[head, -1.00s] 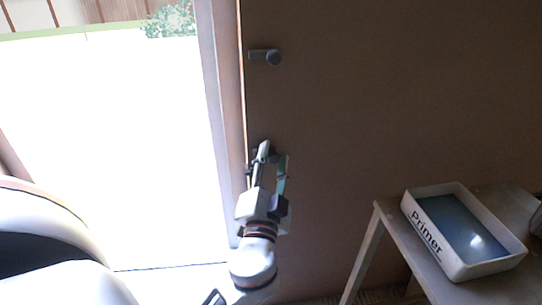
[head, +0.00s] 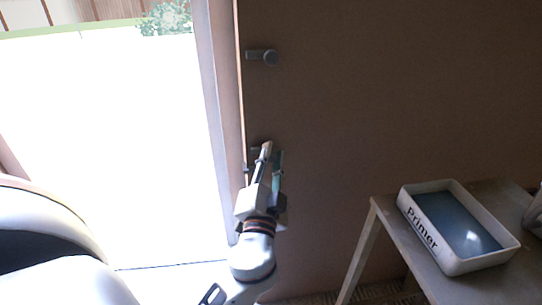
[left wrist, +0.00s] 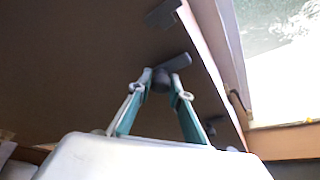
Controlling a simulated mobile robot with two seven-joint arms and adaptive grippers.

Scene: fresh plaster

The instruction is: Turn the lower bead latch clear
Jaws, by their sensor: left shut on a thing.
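The lower bead latch is a small dark grey turn-latch on the brown panel, mostly hidden by my fingers in the head view. In the left wrist view its bar (left wrist: 177,63) sticks out past the fingertips, up and to the right. My left gripper (head: 272,150) is at the latch, its fingers on either side of the latch's knob; the fingers also show in the left wrist view (left wrist: 163,80). It is shut on the knob. The upper latch (head: 262,56) sits higher on the panel, its bar pointing left. My right gripper is not in view.
The brown panel (head: 390,100) meets a pale upright frame (head: 216,120) on the left, with a bright opening beyond. At the lower right a small table (head: 386,215) bears a white tray (head: 459,267) marked "Primer". The panel right of my gripper is clear.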

